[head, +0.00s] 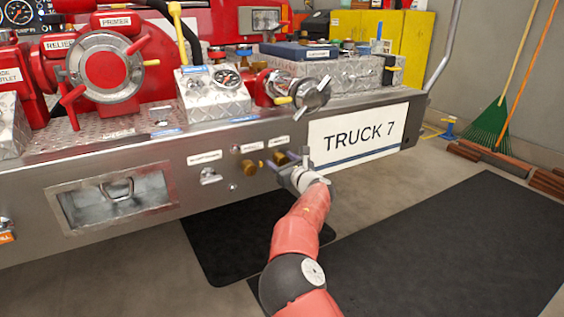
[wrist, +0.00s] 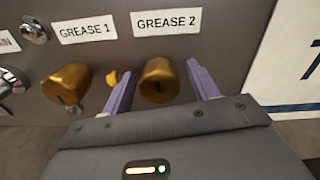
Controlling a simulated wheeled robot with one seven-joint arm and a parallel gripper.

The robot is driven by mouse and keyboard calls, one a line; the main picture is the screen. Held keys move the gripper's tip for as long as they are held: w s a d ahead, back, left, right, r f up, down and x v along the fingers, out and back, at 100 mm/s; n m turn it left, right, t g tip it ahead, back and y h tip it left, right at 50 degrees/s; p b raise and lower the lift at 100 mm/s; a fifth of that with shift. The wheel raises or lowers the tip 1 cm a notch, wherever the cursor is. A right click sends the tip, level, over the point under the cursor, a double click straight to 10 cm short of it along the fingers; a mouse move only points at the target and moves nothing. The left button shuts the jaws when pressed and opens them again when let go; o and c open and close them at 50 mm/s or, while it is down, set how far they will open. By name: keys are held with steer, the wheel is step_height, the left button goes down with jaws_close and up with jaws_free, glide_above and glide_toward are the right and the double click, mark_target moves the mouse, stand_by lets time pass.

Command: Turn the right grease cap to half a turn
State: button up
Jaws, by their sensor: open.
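The right grease cap (wrist: 158,80) is a brass knob under the "GREASE 2" label (wrist: 166,22). A small dark mark shows on its face. The left grease cap (wrist: 68,84), also brass, sits under the "GREASE 1" label (wrist: 85,29). My gripper (wrist: 161,68) is open, with one purple finger on each side of the right cap. Gaps show between the fingers and the cap, so it is not clamped. In the head view my gripper (head: 293,163) is at the bumper face, partly hiding the right cap (head: 280,158).
A small yellow part (wrist: 113,77) lies between the caps, close to the left finger. A chrome fitting (wrist: 34,30) is at upper left. The "TRUCK 7" plate (head: 358,135) is right of the caps. Dark mats (head: 430,245) cover the floor in front.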

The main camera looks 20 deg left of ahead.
steer(key=c, duration=1)
steer(key=shift+m, duration=0.3)
